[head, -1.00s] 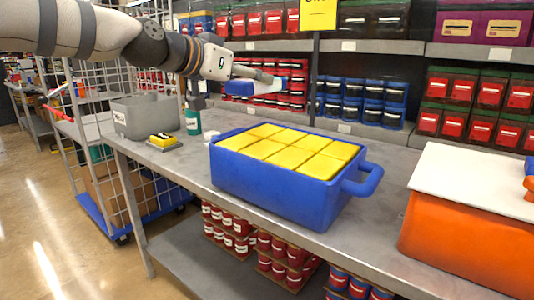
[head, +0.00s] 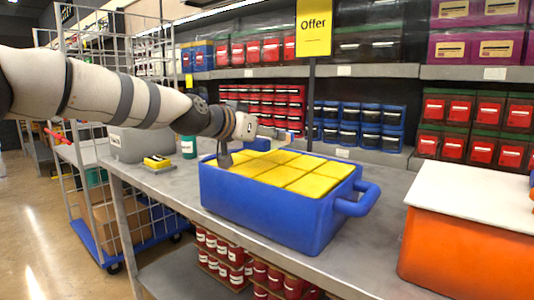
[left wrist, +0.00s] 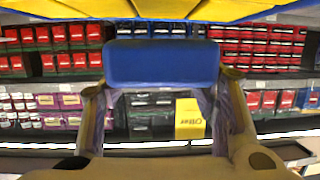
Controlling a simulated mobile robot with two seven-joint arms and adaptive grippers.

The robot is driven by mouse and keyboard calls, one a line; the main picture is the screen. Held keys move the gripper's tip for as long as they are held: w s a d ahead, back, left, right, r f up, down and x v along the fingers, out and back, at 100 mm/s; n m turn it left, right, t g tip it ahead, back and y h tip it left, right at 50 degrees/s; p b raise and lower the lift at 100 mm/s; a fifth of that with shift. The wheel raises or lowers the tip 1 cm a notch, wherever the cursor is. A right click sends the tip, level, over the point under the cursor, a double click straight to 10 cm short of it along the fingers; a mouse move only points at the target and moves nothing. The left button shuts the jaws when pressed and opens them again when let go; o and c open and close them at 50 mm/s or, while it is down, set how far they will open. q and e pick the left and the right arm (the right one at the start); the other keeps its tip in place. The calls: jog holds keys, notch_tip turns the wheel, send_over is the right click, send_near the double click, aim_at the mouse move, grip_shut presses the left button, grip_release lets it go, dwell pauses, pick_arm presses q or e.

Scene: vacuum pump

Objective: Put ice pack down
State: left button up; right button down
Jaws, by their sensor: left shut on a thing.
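The blue ice pack (left wrist: 162,63) is held between the two fingers of my left gripper (left wrist: 162,84) in the left wrist view. In the head view my left gripper (head: 272,134) is over the far side of the blue cooler box (head: 262,213), and only part of the ice pack (head: 261,144) shows beneath it. The cooler box stands on the grey table and holds several yellow blocks (head: 287,173) that fill its top. I cannot tell whether the ice pack touches the blocks. My right gripper is not in view.
An orange box with a white lid (head: 468,186) stands on the table at right. A grey bin (head: 130,145), a yellow-and-black item (head: 157,162) and a green container (head: 188,147) are at the left end. Bare tabletop (head: 385,192) shows between the boxes.

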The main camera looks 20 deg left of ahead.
aim_at(265, 148)
pick_arm(q)
jog(key=shift+w+d+f, duration=0.1)
jog(key=shift+f, duration=0.85)
jog(key=shift+w+d+f, duration=0.1)
jog(key=shift+f, duration=0.85)
jog(key=o, duration=1.4)
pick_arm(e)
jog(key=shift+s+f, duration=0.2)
pick_arm(q)
jog(key=shift+r, duration=0.2)
jog(key=p+v, duration=0.2)
jog(key=v, duration=1)
jog(key=shift+a+f+p, duration=0.1)
jog(key=shift+f+p, duration=0.05)
jog(key=shift+p, duration=0.15)
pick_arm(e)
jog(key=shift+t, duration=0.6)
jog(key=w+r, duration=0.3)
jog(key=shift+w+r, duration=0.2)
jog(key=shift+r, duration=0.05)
